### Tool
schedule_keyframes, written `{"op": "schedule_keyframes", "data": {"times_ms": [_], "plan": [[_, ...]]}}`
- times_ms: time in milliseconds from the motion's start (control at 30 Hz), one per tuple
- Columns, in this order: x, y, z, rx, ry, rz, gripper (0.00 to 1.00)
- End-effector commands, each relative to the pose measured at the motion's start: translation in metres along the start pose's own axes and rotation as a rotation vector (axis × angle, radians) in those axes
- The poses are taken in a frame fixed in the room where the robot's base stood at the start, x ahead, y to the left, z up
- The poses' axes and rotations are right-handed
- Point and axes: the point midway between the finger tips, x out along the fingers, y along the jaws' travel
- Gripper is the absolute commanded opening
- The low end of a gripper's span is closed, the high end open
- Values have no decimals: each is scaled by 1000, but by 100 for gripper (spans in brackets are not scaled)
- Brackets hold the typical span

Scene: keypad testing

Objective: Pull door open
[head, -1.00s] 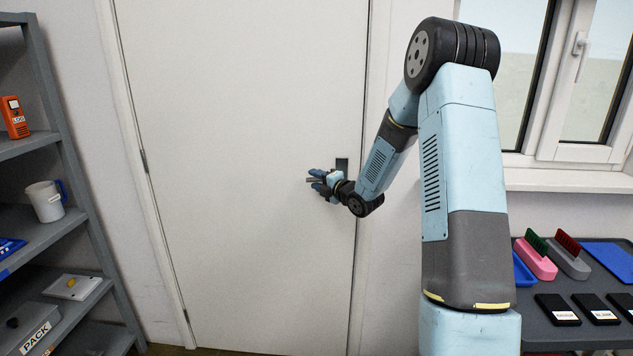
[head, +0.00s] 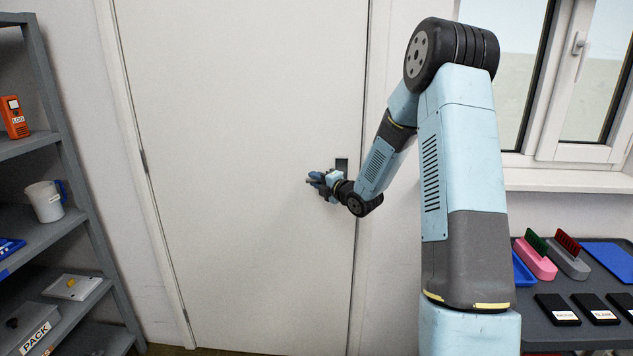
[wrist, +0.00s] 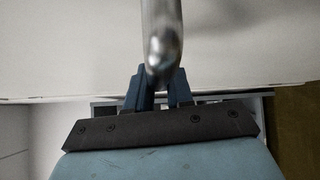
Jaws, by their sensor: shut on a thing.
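The white door (head: 240,150) fills the middle of the head view and looks closed in its frame. Its dark lock plate (head: 342,165) shows near the right edge. My gripper (head: 322,183) is at the handle, in front of the door. In the wrist view the metal door handle (wrist: 162,45) runs down to the two blue fingers of my gripper (wrist: 160,85), which are shut on it. In the head view the handle is mostly hidden by my gripper.
A grey shelf unit (head: 70,150) with a white mug (head: 46,202) and an orange device (head: 14,117) stands at the left. At the right, a dark table (head: 560,335) holds brushes and black boxes below a window (head: 575,70). The wall beside the door is bare.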

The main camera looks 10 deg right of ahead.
Motion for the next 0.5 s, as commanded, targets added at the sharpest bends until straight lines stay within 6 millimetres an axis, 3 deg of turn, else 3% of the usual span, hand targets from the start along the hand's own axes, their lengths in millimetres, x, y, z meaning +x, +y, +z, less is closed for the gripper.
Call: {"op": "schedule_keyframes", "data": {"times_ms": [500], "plan": [[0, -8, -1, -67, 7, -69, 0]]}}
